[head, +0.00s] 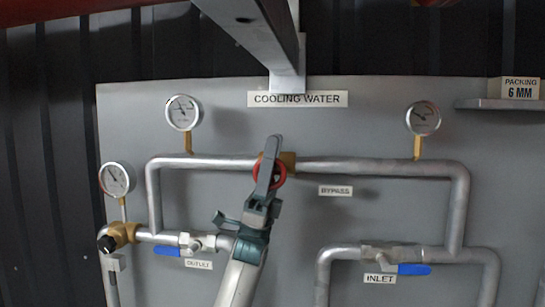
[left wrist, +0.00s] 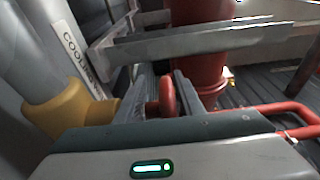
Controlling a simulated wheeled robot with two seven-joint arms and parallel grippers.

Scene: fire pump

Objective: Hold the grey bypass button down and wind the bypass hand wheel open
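The red bypass hand wheel (head: 282,174) sits at a brass valve body (head: 289,160) on the upper grey pipe, above the BYPASS label (head: 335,191). My left gripper (head: 268,160) is at the wheel, with a grey finger crossing in front of it and hiding part of it. In the left wrist view the wheel (left wrist: 167,94) shows edge-on between my left fingers (left wrist: 166,72). A gap seems to show beside it, so the fingers look open around it. I cannot make out the grey bypass button. My right gripper is not in view.
A grey beam (head: 250,25) reaches down to the panel above the COOLING WATER label (head: 297,99). Gauges (head: 183,112) (head: 423,118) stand above the pipe. Blue-handled valves (head: 166,250) (head: 414,269) sit lower. A red column (left wrist: 198,45) shows in the left wrist view.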

